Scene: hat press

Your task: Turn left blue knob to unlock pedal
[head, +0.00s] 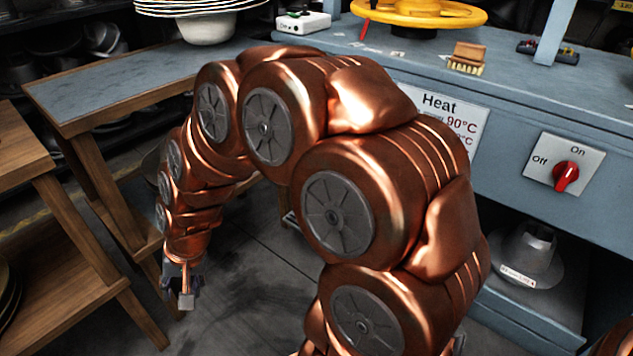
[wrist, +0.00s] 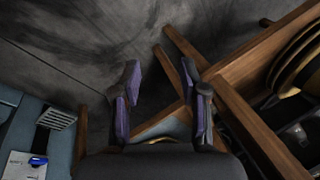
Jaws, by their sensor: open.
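My gripper (head: 183,285) hangs pointing down at the lower left of the head view, low beside the wooden tables. In the wrist view its two purple-padded fingers (wrist: 160,80) are spread apart with nothing between them. A small blue knob (wrist: 38,161) on a white plate shows at the lower left corner of the wrist view, well apart from the fingers. A grey ribbed piece (wrist: 57,118) sticks out near it; I cannot tell if it is the pedal. The knob is not visible in the head view.
The blue-grey press bench (head: 590,95) carries a yellow wheel (head: 420,12), a brush (head: 467,56) and a red Off/On knob (head: 566,175). Wooden tables (head: 75,120) stand left of my arm. Bare dark floor (head: 250,290) lies between.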

